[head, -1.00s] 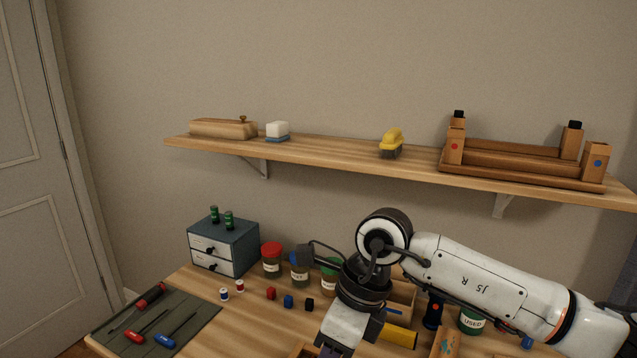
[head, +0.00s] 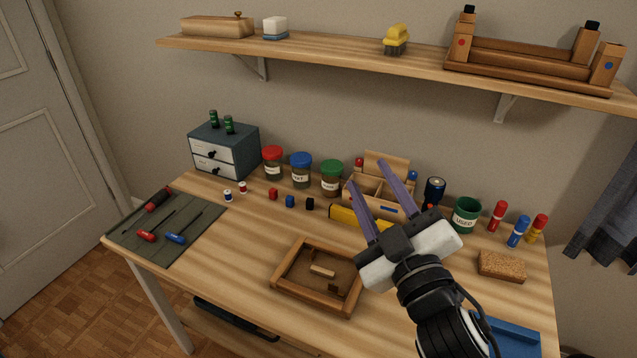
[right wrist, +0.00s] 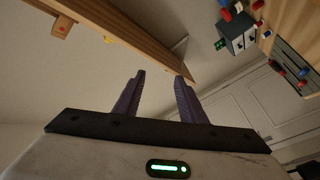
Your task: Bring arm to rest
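My right gripper (head: 368,206) is above the right half of the wooden desk (head: 238,265) in the head view. Its two purple fingers are spread apart with nothing between them. The right wrist view also shows the fingers (right wrist: 158,95) apart and empty, with the wall behind them. My left gripper is in neither view.
A wooden tray (head: 287,303) holds small pieces near the desk's front. Jars (head: 331,182), a wooden organizer (head: 358,198), a green cup (head: 466,215) and a cork block (head: 502,266) stand around my right arm. A shelf (head: 340,58) spans the wall above.

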